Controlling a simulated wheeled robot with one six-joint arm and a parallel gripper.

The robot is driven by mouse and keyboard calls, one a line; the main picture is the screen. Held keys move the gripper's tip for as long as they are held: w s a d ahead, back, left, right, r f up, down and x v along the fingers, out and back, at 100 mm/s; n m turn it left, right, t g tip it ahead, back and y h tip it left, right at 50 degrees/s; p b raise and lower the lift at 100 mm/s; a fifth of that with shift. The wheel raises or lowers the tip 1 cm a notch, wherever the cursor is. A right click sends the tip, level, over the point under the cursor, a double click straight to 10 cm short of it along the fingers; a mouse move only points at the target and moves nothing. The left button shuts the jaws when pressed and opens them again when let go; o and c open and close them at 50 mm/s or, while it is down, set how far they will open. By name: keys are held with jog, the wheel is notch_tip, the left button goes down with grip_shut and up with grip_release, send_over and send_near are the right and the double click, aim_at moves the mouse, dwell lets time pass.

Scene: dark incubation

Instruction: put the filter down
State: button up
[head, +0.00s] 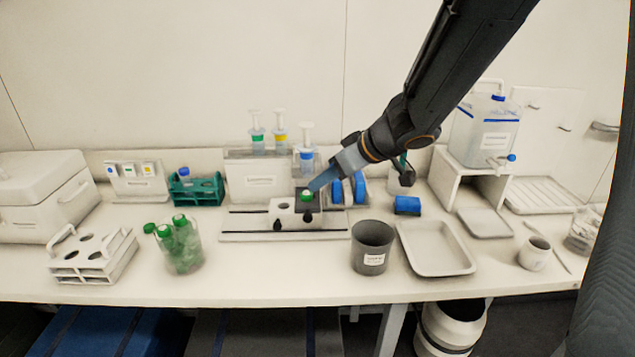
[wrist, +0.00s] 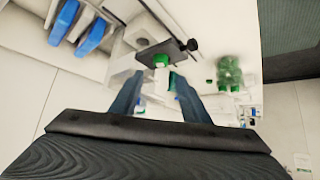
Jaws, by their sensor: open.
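My gripper (head: 318,184) is open above a white and dark block (head: 283,212) on the bench's middle. A green round piece (head: 307,195) sits on the block just below the fingertips. In the wrist view, the green piece (wrist: 160,60) lies just beyond my open gripper (wrist: 157,80), with nothing visibly held between the fingers. I cannot tell for sure whether this green piece is the filter. Syringe-like pieces with green (head: 257,134), yellow (head: 280,136) and blue (head: 306,152) lower parts stand behind the block; the blue one is close to my gripper.
A glass of green-capped tubes (head: 183,250) stands front left, near a white rack (head: 92,257). A grey cup (head: 372,248) and a white tray (head: 436,250) stand front right. Blue pieces (head: 358,188) stand right of my gripper. The front strip before the block is clear.

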jog(key=s+d+m+t+h, duration=0.1)
jog(key=s+d+m+h, duration=0.15)
jog(key=d, duration=0.35)
jog(key=s+d+m+h, duration=0.1)
jog(key=d+m+h, duration=0.2)
jog(key=d, duration=0.3)
jog(key=s+f+m+g, duration=0.1)
jog(key=s+f+g, duration=0.1)
jog(key=s, duration=0.5)
jog(key=s+f+m+g, duration=0.2)
jog(key=s+f, duration=0.3)
jog(key=s, duration=0.3)
jog(key=shift+s+d+g+h+p, duration=0.2)
jog(key=shift+g+h+p, duration=0.15)
jog(key=shift+g, duration=0.35)
jog(key=shift+w+f, duration=0.1)
jog(key=shift+f, duration=0.05)
notch_tip(320, 180, down, 7)
jog(key=b, duration=0.6)
jog(key=shift+g, duration=0.4)
